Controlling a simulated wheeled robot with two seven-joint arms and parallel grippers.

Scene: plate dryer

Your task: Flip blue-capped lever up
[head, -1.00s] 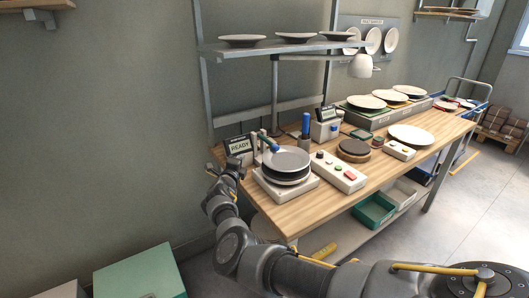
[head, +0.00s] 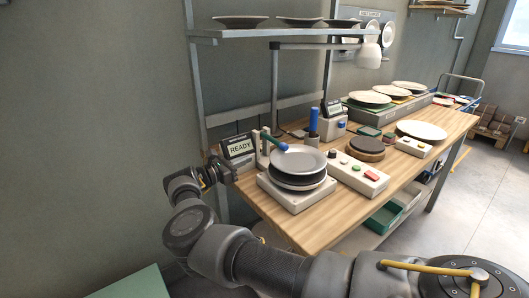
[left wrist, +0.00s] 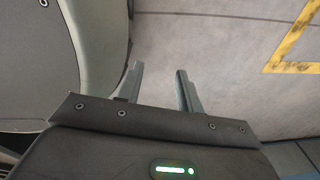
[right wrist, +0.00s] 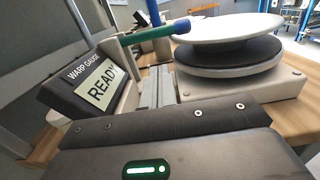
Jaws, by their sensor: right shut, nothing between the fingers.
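The lever is a green rod (right wrist: 141,34) with a blue cap (right wrist: 182,26) in the right wrist view. In the head view, the blue cap (head: 283,146) is at the rod's lower right end, beside the upper plate (head: 298,160). The rod slopes down from a post left of the plates. My right gripper (head: 222,172) is at the table's left edge, near the warp gauge. In the right wrist view, its fingers (right wrist: 157,78) are together and empty, below the rod and apart from it. My left gripper (left wrist: 158,76) is open and empty over the floor.
The warp gauge display (head: 240,147), reading READY, stands left of the lever. The plates rest on a white base (head: 296,196). A blue-topped cylinder (head: 313,122) stands behind, and a button box (head: 358,175) is on the right. The table's front left strip (head: 310,228) is clear.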

